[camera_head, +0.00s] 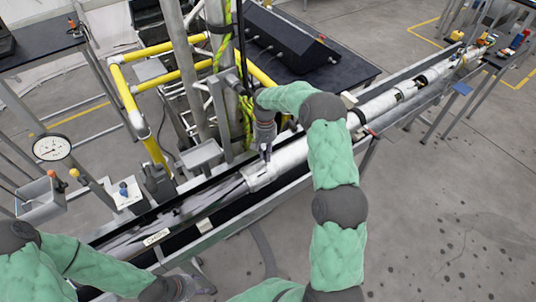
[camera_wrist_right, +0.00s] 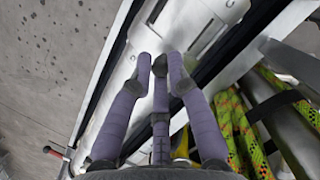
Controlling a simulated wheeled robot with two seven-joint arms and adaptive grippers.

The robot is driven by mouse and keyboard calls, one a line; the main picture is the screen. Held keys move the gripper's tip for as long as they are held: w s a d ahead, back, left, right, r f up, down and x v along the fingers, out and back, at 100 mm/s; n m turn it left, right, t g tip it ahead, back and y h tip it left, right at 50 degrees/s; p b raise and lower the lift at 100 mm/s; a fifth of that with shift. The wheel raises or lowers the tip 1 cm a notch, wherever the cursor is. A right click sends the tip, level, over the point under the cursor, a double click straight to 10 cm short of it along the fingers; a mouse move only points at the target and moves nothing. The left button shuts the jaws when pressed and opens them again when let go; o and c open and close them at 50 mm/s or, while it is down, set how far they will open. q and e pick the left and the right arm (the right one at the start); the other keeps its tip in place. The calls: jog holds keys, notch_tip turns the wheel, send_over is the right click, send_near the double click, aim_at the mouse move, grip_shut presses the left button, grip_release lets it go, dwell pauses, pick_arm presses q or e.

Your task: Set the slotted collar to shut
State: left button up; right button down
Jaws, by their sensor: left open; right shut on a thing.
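The slotted collar (camera_head: 260,177) is a pale metal ring around the long tube (camera_head: 292,156) in the middle of the head view. My right gripper (camera_head: 265,152) reaches down to it from above. In the right wrist view, the right gripper's purple fingers (camera_wrist_right: 159,68) are drawn together over the pale collar surface (camera_wrist_right: 136,52), shut on a small part hidden between the fingertips. A slot and small holes show on the pale metal near the top of that view. My left gripper (camera_head: 197,287) is at the bottom left of the head view, open, away from the collar and partly cut off.
The tube lies in a long dark trough (camera_head: 215,235) with metal rails. Yellow railing (camera_head: 135,105) and upright pipes stand behind it, with a green-yellow hose alongside. A round gauge (camera_head: 52,147) stands at left. The grey floor (camera_head: 450,215) is open at right.

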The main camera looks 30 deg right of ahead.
jog(key=shift+w+a+f, duration=0.1)
jog(key=shift+w, duration=0.35)
jog(key=shift+w+a+f, duration=0.1)
jog(key=shift+w, duration=0.35)
pick_arm(q)
jog(key=shift+w+a+f+b, duration=0.1)
jog(key=shift+w+f+b, duration=0.2)
jog(key=shift+w, duration=0.05)
pick_arm(e)
jog(key=shift+w, duration=0.15)
jog(key=c, duration=1.3)
grip_release()
jog(key=shift+o, duration=0.4)
jog(key=shift+w+f, duration=0.1)
jog(key=shift+w, duration=0.2)
jog(key=shift+s+r, duration=0.15)
jog(key=shift+r, duration=0.15)
pick_arm(q)
jog(key=shift+w, duration=0.15)
pick_arm(e)
jog(key=v, duration=1.1)
jog(key=shift+r, duration=0.2)
pick_arm(q)
jog(key=shift+f, duration=0.1)
